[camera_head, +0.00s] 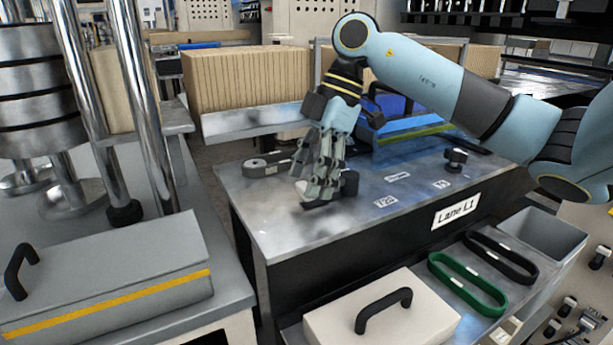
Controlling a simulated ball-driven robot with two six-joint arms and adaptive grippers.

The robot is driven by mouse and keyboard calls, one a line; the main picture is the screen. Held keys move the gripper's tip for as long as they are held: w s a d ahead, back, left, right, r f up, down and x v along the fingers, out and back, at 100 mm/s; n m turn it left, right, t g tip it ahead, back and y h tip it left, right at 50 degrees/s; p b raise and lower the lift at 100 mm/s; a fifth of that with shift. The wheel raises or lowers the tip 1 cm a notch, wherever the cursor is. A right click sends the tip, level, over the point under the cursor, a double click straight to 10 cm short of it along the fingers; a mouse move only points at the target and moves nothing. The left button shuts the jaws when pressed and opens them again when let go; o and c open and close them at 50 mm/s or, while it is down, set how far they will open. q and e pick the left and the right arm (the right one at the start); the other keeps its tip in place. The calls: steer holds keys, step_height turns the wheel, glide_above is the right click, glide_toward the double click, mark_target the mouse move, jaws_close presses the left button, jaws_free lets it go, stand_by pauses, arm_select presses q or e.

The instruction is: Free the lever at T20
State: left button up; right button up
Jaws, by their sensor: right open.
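My right gripper (318,188) is open and points down over the grey tabletop of Lane L1 (300,228). A dark lever or knob (349,184) shows just right of its fingers, with a dark flat piece below the fingertips. The fingers hide part of this, and I cannot tell whether they touch it. A small label (386,201), which seems to read T20, lies on the tabletop right of the gripper. Another black knob (455,159) stands farther right, near a second label (441,184). My left gripper is not in view.
A grey roll-like piece (262,166) lies left of the gripper. A blue tray (400,125) and kraft stacks (245,78) stand behind. A green band (467,283) and a black band (500,257) lie on the lower shelf. A handled white lid (380,318) is in front.

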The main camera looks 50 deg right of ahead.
steer(key=shift+a+f, duration=0.2)
steer(key=shift+f, duration=0.35)
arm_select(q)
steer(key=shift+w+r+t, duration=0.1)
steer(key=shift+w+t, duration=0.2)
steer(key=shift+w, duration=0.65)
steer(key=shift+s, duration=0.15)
arm_select(e)
steer(key=c, duration=0.7)
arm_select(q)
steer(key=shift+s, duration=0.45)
arm_select(e)
jaws_close()
